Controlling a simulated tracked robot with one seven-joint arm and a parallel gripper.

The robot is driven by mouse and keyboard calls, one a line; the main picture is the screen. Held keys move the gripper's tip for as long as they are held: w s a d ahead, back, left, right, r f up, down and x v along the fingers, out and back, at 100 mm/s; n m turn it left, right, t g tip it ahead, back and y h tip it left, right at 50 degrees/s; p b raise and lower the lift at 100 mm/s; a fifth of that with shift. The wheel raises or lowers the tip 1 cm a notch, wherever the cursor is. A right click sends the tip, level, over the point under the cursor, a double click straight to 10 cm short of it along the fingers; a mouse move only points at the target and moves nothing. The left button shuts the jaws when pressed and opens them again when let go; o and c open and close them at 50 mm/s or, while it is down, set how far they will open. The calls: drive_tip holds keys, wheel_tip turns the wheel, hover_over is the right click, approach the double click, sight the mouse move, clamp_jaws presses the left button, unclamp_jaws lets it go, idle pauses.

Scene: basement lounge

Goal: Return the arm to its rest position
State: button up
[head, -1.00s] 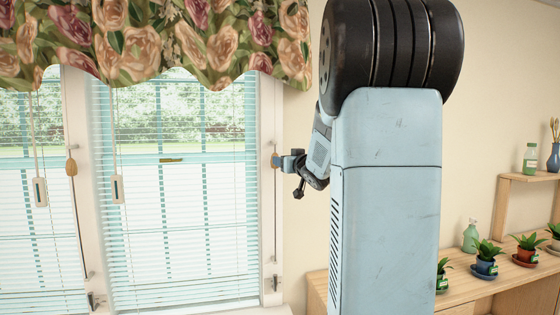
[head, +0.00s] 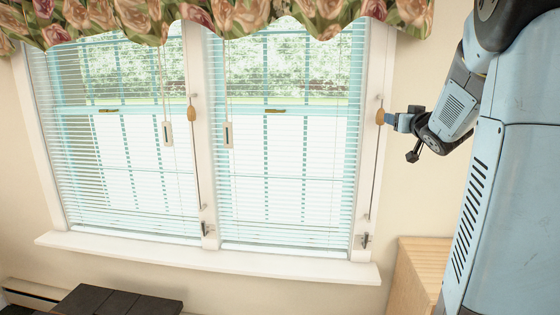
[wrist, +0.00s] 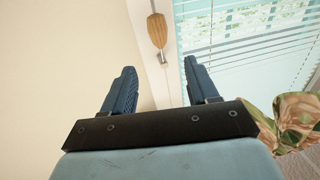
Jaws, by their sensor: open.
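My arm rises at the right side of the head view, and part of it runs out of the frame. My gripper (head: 392,119) points left toward the right edge of the window frame. In the wrist view my gripper (wrist: 157,90) has its two dark blue fingers spread wide apart with nothing between them. A wooden cord pull (wrist: 157,31) hangs beyond the fingertips in the wrist view. In the head view the same wooden pull (head: 380,116) appears right by the gripper's tip; whether they touch cannot be told there.
Two windows with blinds (head: 290,150) fill the middle, under a floral valance (head: 300,15). A white sill (head: 200,258) juts out below. A wooden cabinet (head: 415,275) stands at lower right, and a dark slatted top (head: 115,302) shows at lower left.

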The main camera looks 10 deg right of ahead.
drive_tip(key=s+a+f+g, duration=0.4)
drive_tip(key=s+a, duration=0.4)
drive_tip(key=s, duration=0.2)
drive_tip(key=s+a+f+g+y, duration=0.1)
drive_tip(key=s+a+f+g, duration=0.3)
drive_tip(key=s+a, duration=0.4)
drive_tip(key=s+a+f+n+g, duration=0.1)
drive_tip(key=s+a+f+g, duration=0.3)
drive_tip(key=s+a, duration=0.4)
drive_tip(key=s+f, duration=0.1)
drive_tip(key=s, duration=0.5)
drive_tip(key=shift+f+y, duration=0.3)
drive_tip(key=shift+f, duration=0.1)
drive_tip(key=shift+d, duration=0.15)
